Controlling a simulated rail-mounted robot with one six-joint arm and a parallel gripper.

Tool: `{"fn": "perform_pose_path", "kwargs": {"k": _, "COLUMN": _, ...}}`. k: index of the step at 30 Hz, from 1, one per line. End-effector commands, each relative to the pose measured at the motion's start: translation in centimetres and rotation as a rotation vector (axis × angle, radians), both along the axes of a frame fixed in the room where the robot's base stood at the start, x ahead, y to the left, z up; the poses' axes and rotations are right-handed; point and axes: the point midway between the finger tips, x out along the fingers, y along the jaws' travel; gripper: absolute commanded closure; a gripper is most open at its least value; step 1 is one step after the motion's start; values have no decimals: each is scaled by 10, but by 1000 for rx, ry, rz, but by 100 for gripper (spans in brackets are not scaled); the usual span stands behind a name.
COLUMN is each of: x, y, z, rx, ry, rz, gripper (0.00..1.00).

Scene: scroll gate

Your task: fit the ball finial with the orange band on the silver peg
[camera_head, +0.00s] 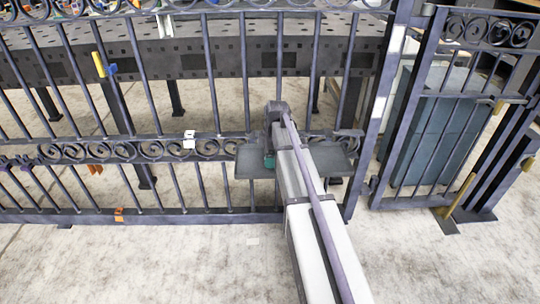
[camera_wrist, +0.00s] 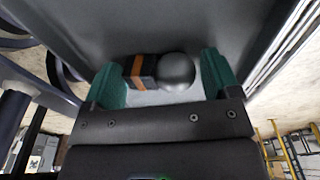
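The ball finial with the orange band (camera_wrist: 176,72) lies on its side in the wrist view. Its dark grey ball is on the right, and its dark base with the orange stripe is on the left. My gripper (camera_wrist: 165,82) has green fingers on either side of it, spread apart, with a slim gap at the ball side. Contact at the base side cannot be made out. In the head view my gripper (camera_head: 269,161) is a green bit over a grey tray on the gate, and the finial is hidden. I cannot make out the silver peg.
The grey tray (camera_head: 250,163) is at the gate's middle rail. Dark gate bars (camera_head: 212,75) and scrollwork stand around it. A perforated table (camera_head: 180,55) is behind. A white block (camera_head: 189,139) and an orange clip (camera_head: 119,214) are on the gate. Floor in front is clear.

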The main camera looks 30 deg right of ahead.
Motion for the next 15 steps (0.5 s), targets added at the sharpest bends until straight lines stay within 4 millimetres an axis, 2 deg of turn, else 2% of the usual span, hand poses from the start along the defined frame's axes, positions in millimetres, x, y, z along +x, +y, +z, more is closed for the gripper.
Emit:
{"fn": "perform_pose_path", "kwargs": {"k": 1, "x": 0, "y": 0, "z": 0, "rx": 0, "ry": 0, "rz": 0, "gripper": 13}}
{"fn": "perform_pose_path", "kwargs": {"k": 3, "x": 0, "y": 0, "z": 0, "rx": 0, "ry": 0, "rz": 0, "gripper": 6}}
{"fn": "perform_pose_path", "kwargs": {"k": 11, "x": 0, "y": 0, "z": 1, "rx": 0, "ry": 0, "rz": 0, "gripper": 6}}
{"fn": "perform_pose_path", "kwargs": {"k": 15, "x": -1, "y": -1, "z": 19, "rx": 0, "ry": 0, "rz": 0, "gripper": 6}}
